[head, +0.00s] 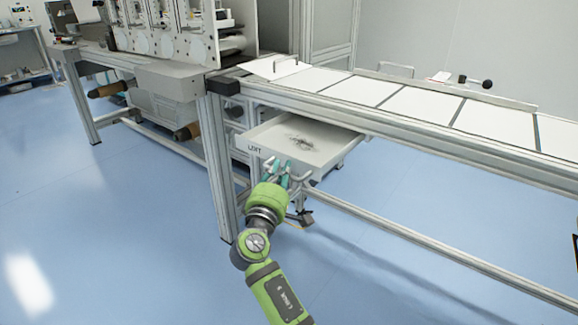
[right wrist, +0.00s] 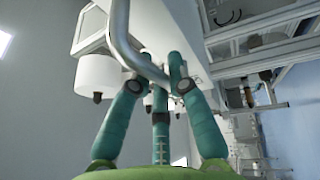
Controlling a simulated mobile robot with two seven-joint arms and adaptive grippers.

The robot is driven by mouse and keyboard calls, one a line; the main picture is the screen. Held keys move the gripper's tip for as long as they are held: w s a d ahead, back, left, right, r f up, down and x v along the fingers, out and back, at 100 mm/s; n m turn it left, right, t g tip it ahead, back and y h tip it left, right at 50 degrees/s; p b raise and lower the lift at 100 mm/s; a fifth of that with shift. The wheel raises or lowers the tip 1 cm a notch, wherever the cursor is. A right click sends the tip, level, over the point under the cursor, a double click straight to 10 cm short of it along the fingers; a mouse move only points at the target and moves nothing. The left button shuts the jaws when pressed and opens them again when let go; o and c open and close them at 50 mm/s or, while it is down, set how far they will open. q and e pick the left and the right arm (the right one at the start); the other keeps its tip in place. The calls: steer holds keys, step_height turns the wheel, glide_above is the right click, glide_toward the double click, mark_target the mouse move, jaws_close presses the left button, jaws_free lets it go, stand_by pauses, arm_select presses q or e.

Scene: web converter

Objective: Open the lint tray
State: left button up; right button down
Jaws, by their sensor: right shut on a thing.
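The lint tray (head: 320,140) is a white drawer marked "LINT" under the converter table. It is pulled out, and grey lint lies on its floor. My right gripper (head: 277,172) is at the tray's front, with its teal fingers around the handle. In the right wrist view the curved metal handle (right wrist: 122,40) passes between the fingers of my right gripper (right wrist: 158,80), which are shut on it. The fingers hide part of the handle in the head view. My left gripper is in neither view.
The converter table (head: 400,115) with white panels runs above the tray to the right. A table leg (head: 219,165) stands close left of the tray, and a low rail (head: 400,235) runs below. The blue floor in front is clear.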

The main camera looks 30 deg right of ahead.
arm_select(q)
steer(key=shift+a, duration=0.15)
arm_select(e)
steer(key=shift+a, duration=0.2)
steer(key=c, duration=1.2)
jaws_free()
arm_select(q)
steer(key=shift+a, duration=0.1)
arm_select(e)
steer(key=shift+o, duration=0.2)
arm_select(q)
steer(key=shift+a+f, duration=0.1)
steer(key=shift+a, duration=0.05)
arm_select(e)
steer(key=shift+s+a, duration=0.1)
steer(key=shift+s, duration=0.05)
steer(key=v, duration=0.7)
steer(key=shift+s, duration=0.1)
